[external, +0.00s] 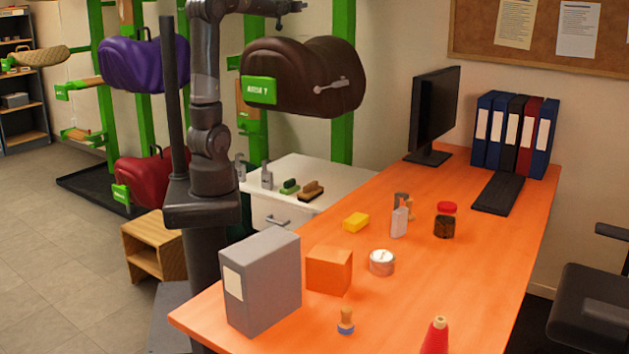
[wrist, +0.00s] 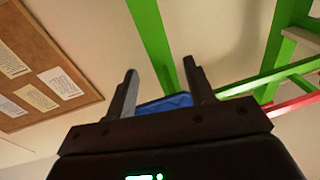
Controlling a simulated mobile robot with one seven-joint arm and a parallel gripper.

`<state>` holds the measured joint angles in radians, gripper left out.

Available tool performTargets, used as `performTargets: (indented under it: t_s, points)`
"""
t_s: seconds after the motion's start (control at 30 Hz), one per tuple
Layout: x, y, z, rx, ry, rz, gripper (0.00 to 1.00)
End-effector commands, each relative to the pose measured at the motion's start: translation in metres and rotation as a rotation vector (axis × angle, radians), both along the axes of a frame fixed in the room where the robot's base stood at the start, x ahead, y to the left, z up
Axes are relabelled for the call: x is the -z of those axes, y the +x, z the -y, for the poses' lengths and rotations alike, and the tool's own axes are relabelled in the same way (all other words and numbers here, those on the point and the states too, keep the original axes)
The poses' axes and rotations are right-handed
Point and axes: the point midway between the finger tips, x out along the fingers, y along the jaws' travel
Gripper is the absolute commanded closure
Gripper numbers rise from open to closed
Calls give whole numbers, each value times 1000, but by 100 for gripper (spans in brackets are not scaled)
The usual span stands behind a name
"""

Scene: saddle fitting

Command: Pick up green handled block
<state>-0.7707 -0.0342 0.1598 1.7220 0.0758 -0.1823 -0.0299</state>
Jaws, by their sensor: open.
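A small green block (external: 289,187) with a darker top part lies on the white cabinet top, behind the orange desk in the external view. A brown block (external: 311,190) sits just to its right. My gripper (external: 298,6) is high above the cabinet at the top edge of the external view, well clear of both blocks. In the wrist view, my gripper (wrist: 162,84) has its fingers spread with nothing held between them. The wrist view looks at wall, green posts and a blue shape, and neither block shows there.
A dispenser bottle (external: 267,176) stands left of the green block on the white cabinet (external: 335,178). A brown saddle (external: 305,78) hangs above and behind it. The orange desk (external: 445,270) holds a grey binder (external: 262,280), orange box (external: 330,270) and monitor (external: 434,112).

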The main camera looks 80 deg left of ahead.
Motion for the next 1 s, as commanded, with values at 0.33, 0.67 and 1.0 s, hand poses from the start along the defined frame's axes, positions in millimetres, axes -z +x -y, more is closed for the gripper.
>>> performTargets:
  t_s: [0.33,0.67,1.0]
  points:
    - [18,-241,-106,-397,-18,-34,51]
    - [112,-418,-138,-643,-104,-202,51]
    - [390,-310,-140,-249,-207,-638,51]
